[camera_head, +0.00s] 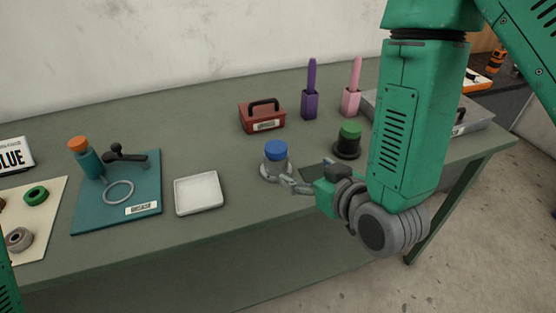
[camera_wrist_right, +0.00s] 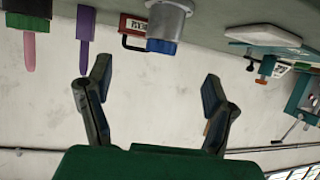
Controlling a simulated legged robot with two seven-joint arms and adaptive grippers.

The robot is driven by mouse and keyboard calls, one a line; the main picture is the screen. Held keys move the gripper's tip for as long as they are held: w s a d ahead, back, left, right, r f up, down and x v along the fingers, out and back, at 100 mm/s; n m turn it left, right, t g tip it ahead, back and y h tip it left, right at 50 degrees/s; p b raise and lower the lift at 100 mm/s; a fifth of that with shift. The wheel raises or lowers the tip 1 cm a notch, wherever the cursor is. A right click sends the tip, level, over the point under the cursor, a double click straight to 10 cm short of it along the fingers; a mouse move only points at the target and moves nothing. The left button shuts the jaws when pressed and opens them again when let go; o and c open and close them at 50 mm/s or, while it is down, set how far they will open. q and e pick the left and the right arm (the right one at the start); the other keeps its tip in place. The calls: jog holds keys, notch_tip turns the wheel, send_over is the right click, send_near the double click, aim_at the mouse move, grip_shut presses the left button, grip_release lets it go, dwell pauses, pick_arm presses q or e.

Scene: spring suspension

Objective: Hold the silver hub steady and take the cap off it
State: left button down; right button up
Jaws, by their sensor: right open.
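The silver hub (camera_head: 276,169) stands upright on the green table with a blue cap (camera_head: 275,149) on its top. In the right wrist view, which is upside down, the silver hub (camera_wrist_right: 170,18) and the blue cap (camera_wrist_right: 161,46) show beyond the fingers. My right gripper (camera_head: 286,183) is low over the table, just to the right of and in front of the hub. In its wrist view my right gripper (camera_wrist_right: 155,74) has its fingers spread with nothing between them. Whether a finger touches the hub cannot be told. My left gripper is out of view.
A black hub with a green cap (camera_head: 349,133) stands to the right, close to my right arm. A white tray (camera_head: 199,208) and a teal board (camera_head: 150,165) lie to the left. A red box (camera_head: 248,121) and purple holder (camera_head: 310,104) stand behind.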

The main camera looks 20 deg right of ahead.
aim_at(282, 158)
jog(key=w+b, duration=0.1)
jog(key=w+a+f+b, duration=0.1)
jog(key=b, duration=0.1)
jog(key=w+a+b, duration=0.1)
jog(key=shift+a+f, duration=0.1)
jog(key=shift+f, duration=0.15)
jog(key=x, duration=0.4)
jog(key=shift+w+d, duration=0.1)
jog(key=shift+d, duration=0.35)
jog(key=shift+w+d+f, duration=0.2)
jog(key=shift+w+f, duration=0.05)
jog(key=shift+w, duration=0.25)
jog(key=shift+w+f, duration=0.1)
jog(key=shift+w, duration=0.25)
jog(key=w, duration=0.1)
jog(key=w+a+f, duration=0.1)
jog(key=w, duration=0.1)
jog(key=shift+w+a+f, duration=0.2)
jog(key=shift+w+a, duration=0.2)
jog(key=shift+d, duration=0.25)
jog(key=shift+c, duration=1.2)
jog(key=shift+d, duration=0.15)
jog(key=c, duration=1.4)
